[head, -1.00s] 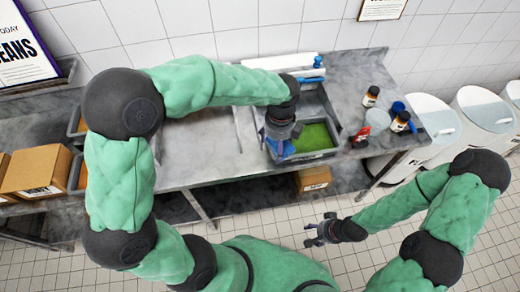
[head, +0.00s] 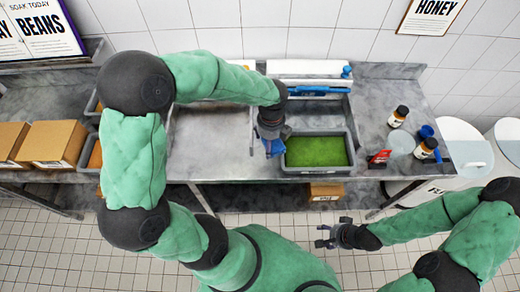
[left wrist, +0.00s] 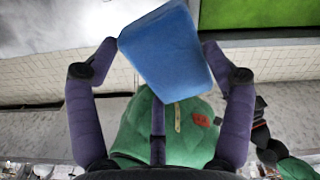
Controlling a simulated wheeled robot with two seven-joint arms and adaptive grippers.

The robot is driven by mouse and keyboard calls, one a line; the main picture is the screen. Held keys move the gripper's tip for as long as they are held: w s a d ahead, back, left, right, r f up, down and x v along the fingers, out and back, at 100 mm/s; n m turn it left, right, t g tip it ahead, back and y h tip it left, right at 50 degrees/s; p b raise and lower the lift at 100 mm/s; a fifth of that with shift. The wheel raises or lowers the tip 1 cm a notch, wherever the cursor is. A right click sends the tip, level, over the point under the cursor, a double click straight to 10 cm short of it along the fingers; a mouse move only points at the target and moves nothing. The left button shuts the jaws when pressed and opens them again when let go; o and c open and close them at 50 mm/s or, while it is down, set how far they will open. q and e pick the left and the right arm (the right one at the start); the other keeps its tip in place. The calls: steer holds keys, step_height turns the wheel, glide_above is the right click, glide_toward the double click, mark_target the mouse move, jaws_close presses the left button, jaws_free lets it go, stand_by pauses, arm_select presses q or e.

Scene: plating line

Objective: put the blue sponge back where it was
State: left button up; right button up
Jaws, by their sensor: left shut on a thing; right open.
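The blue sponge (head: 275,146) is between the fingers of my left gripper (head: 271,134), above the worktop at the left edge of the grey tub (head: 349,165) with the green filling. In the left wrist view the sponge (left wrist: 163,50) sits tilted between the two fingertips of my left gripper (left wrist: 160,60), which is shut on it. The green surface (left wrist: 257,12) lies to its upper right there. My right gripper (head: 333,234) is open and empty over the floor in front of the counter. The sponge's underside is hidden in the head view.
Behind the tub lie a blue strip (head: 318,90) and a white slab (head: 308,67). Right of it stand bottles (head: 398,117), a red item (head: 379,157) and a blue cup (head: 426,132). Cardboard boxes (head: 55,145) stand left. The steel worktop (head: 210,145) has bare room.

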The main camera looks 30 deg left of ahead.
arm_select(q)
steer(key=s+a+f, duration=0.1)
steer(key=a+f, duration=0.2)
steer(key=f, duration=0.4)
steer(key=shift+a+b, duration=0.15)
steer(key=shift+b, duration=0.25)
steer(key=shift+f, duration=0.1)
steer(key=shift+s+f, duration=0.1)
steer(key=o, duration=0.9)
